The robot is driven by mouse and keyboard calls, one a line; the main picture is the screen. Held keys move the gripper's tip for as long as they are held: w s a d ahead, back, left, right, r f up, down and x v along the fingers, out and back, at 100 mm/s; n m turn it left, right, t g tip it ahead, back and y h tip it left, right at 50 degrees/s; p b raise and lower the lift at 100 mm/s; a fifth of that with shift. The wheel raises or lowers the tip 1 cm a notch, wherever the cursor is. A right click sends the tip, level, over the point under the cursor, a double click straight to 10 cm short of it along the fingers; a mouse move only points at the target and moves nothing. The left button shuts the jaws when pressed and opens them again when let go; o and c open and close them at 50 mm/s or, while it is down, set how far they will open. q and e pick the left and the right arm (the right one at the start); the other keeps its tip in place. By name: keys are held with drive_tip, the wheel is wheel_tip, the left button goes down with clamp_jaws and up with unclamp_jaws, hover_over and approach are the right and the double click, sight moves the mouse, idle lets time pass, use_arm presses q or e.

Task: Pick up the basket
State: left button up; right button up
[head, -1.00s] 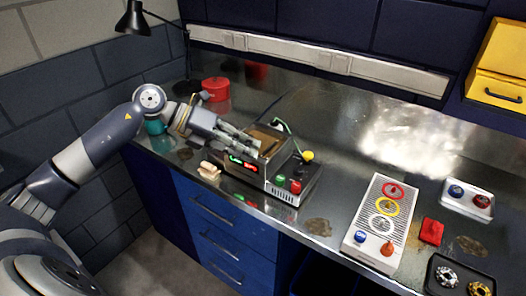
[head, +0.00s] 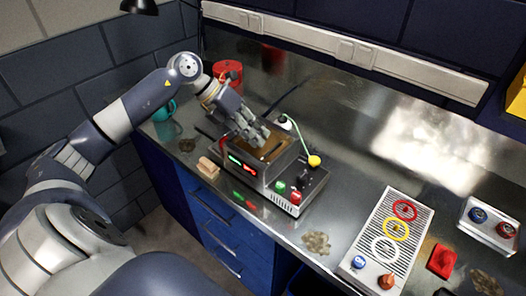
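A grey box-shaped machine (head: 257,174) with green and red displays stands on the metal bench in the head view. Its open top shows a brownish inside (head: 273,153). I cannot make out the basket clearly; if it is in this opening, my gripper partly covers it. A dark rod (head: 205,133) sticks out at the machine's back left. My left gripper (head: 257,138) is over the opening, pointing down and to the right. Its fingers look apart, with nothing visible between them. Whether they touch anything is unclear. My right gripper is out of view.
A red pot (head: 228,72) and a teal mug (head: 164,110) stand behind left. A beige block (head: 208,167) lies in front.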

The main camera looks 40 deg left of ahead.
sight(272, 149)
use_arm(q)
drive_tip(key=p+x, duration=0.2)
drive_tip(key=x, duration=0.3)
drive_tip(key=shift+d+p, duration=0.1)
drive_tip(key=shift+p, duration=0.3)
drive_tip(key=shift+d+f, duration=0.1)
drive_tip(key=shift+f, duration=0.1)
drive_tip(key=shift+w+f, duration=0.1)
clamp_jaws()
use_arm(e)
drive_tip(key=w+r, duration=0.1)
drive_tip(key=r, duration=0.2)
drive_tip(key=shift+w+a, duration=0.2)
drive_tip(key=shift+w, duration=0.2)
